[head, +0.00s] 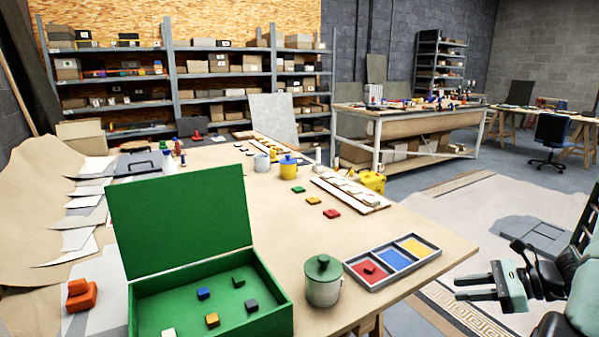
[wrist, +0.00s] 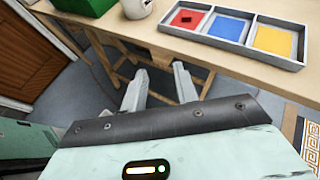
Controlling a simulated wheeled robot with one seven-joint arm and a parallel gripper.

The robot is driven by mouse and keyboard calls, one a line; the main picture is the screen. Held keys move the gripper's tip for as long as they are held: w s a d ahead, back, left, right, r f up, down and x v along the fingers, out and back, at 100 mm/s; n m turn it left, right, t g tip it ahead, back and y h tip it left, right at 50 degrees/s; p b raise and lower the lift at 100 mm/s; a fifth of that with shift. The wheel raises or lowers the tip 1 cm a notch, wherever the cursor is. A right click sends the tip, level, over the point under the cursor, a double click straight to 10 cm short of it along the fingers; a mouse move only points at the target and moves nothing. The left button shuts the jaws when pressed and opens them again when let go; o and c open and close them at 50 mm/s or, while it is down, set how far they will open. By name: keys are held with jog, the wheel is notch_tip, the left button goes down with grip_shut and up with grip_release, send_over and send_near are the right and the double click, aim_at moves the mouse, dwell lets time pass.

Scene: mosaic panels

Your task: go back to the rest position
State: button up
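My gripper (head: 474,288) is at the right of the head view, beyond the table's right edge and off to the right of the tray. In the wrist view its two fingers (wrist: 159,88) are apart with nothing between them, below the table edge in the picture. The grey tray (head: 372,283) has a red, a blue and a yellow compartment. A red tile (head: 369,268) lies in the red one; the blue and yellow ones look empty. The tray also shows in the wrist view (wrist: 249,52).
An open green box (head: 142,312) with several tiles stands at the front left of the table (head: 290,222). A lidded green jar (head: 323,283) stands between box and tray. Loose tiles and a white panel (head: 352,189) lie further back.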

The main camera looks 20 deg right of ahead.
jog(key=w+a+r+n+g, duration=0.25)
jog(key=a+n+g, duration=0.45)
jog(key=a, duration=0.5)
jog(key=w+a+r+n+g, duration=0.2)
jog(key=a+r+n+g, duration=0.2)
jog(key=a+n, duration=0.65)
jog(key=s+a+r+n+h, duration=0.2)
jog(key=s+a+n, duration=0.4)
jog(key=a+n, duration=0.3)
jog(key=s+a+r+n+h, duration=0.3)
jog(key=s+a+n+h, duration=0.2)
jog(key=a+n, duration=0.3)
jog(key=s+a, duration=0.1)
jog(key=a, duration=0.2)
jog(key=shift+s+r+n+t+h, duration=0.2)
jog(key=shift+r+n+t+h, duration=0.1)
jog(key=shift+r+n+t, duration=0.1)
